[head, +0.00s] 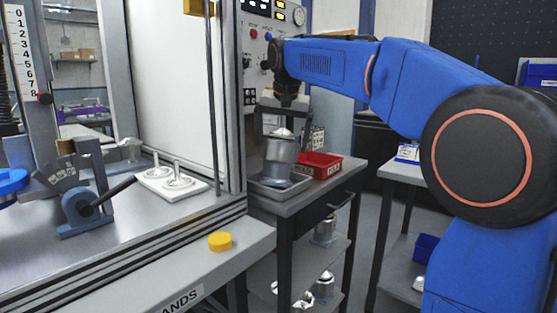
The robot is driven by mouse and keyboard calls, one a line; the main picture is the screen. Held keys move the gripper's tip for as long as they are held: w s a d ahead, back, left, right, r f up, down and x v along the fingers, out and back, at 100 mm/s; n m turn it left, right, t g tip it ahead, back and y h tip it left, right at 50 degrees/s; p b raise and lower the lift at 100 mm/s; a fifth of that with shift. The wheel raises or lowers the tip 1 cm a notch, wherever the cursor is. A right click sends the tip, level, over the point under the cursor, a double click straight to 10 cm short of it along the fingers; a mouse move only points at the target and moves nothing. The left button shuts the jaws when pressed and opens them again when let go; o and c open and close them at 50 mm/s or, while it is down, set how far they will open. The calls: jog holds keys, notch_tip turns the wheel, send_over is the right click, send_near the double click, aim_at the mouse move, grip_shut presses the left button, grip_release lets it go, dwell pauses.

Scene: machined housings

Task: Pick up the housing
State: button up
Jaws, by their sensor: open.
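A silver-grey metal housing (281,158) stands in a shallow grey tray (262,190) on a small side table, in the middle of the head view. It is a cylinder with a wider, shiny top, and it looks slightly tilted. My gripper (284,118) points down from the blue arm, directly over the top of the housing. Its jaws are open and it holds nothing. The fingertips are small and dark here, so I cannot tell whether they reach beside the housing's top.
More metal housings (325,285) lie on the shelf below. At left, a machine's door frame and a white plate (172,182) with metal parts stand near. A yellow puck (220,241) lies on the front ledge.

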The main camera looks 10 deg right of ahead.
jog(key=shift+x, duration=2.6)
jog(key=shift+w, duration=0.1)
jog(key=c, duration=1.7)
jog(key=shift+r, duration=0.15)
jog(key=shift+c, duration=1)
